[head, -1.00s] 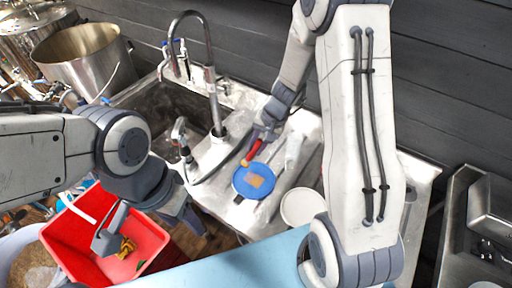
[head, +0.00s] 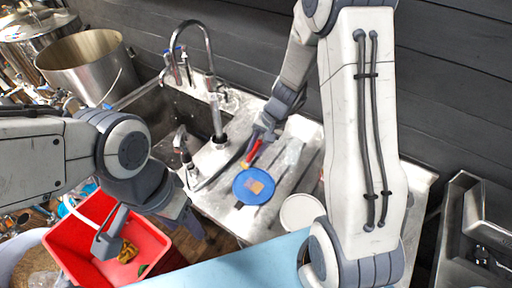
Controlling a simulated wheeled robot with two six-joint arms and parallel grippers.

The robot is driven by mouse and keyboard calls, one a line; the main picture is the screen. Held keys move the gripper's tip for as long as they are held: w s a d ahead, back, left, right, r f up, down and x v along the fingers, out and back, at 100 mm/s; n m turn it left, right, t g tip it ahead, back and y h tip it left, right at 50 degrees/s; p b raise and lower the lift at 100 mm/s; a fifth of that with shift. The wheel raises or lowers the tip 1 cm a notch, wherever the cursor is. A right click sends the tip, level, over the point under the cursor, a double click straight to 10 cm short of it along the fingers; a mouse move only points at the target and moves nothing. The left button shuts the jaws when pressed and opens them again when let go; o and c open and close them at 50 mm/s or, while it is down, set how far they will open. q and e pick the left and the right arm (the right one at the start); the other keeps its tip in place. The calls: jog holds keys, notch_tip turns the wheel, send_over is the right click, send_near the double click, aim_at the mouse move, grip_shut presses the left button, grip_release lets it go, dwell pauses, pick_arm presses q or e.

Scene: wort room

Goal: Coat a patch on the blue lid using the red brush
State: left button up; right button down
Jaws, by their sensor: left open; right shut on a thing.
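The blue lid (head: 244,191) lies flat on the steel drainboard beside the sink. An orange-brown patch (head: 256,187) shows near its middle. My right gripper (head: 262,136) is shut on the red brush (head: 252,152), just beyond the lid. The brush slants down toward the lid's far edge; whether its tip touches the lid cannot be told. My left gripper (head: 146,228) is open and empty, over the red bin at the lower left.
A white round lid or plate (head: 301,211) lies right of the blue lid. A clear item (head: 291,152) lies behind it. The sink (head: 160,105) with its tall faucet (head: 211,90) is at the left. The red bin (head: 75,246) holds scraps. A light blue surface (head: 235,265) is in front.

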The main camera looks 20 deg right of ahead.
dwell(0.5)
jog(key=shift+d+b+x, duration=0.2)
jog(key=shift+b+x, duration=0.9)
jog(key=shift+r, duration=0.1)
